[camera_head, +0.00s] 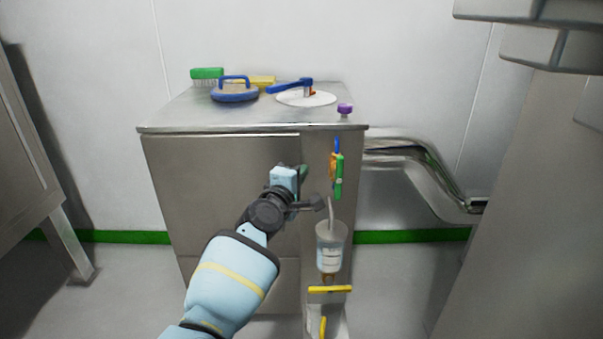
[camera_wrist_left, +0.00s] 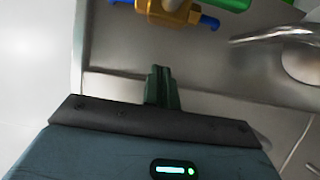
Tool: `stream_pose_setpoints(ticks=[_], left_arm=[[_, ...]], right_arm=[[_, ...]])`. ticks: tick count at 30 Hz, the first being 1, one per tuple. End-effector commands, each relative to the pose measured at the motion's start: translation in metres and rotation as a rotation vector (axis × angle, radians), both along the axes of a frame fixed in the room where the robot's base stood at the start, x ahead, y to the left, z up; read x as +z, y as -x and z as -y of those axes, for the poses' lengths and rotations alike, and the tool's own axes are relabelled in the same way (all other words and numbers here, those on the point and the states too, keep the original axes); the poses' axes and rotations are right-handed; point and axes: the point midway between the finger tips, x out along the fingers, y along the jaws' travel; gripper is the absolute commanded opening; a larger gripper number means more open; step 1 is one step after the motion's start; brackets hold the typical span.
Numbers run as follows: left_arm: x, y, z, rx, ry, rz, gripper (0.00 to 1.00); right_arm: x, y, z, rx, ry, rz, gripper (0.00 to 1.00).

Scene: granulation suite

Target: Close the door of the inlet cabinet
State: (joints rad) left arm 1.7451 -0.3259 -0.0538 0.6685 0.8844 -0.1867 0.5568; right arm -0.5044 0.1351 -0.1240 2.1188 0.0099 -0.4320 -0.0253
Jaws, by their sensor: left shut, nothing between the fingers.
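The inlet cabinet (camera_head: 215,129) is a stainless steel box against the back wall in the head view. Its plain front door (camera_head: 205,185) looks flush or nearly flush with the front; I cannot tell whether a small gap is left. My left gripper (camera_head: 303,170) is at the right edge of the door, its arm covering part of the panel. In the left wrist view its dark green fingers (camera_wrist_left: 161,86) are together and empty, close to a steel surface. Whether they touch it is unclear. My right gripper is not in view.
On the cabinet top are a green brush (camera_head: 207,73), a blue-handled tool (camera_head: 235,95), a white disc (camera_head: 306,98) and a purple knob (camera_head: 345,109). Right of the door are coloured valves (camera_head: 338,178) and a clear container (camera_head: 331,240). A steel pipe (camera_head: 425,175) runs right.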

Motion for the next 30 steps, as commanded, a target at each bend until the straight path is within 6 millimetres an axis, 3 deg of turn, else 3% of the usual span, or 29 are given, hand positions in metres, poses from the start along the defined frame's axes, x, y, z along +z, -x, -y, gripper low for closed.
stream_pose_setpoints(ticks=[14,30], left_arm=[[0.001,0.005,-0.008,0.010,0.001,0.002,0.00],[0.004,0.056,-0.035,0.016,0.000,0.007,0.00]], right_arm=[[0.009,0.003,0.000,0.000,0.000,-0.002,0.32],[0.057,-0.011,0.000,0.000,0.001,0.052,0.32]])
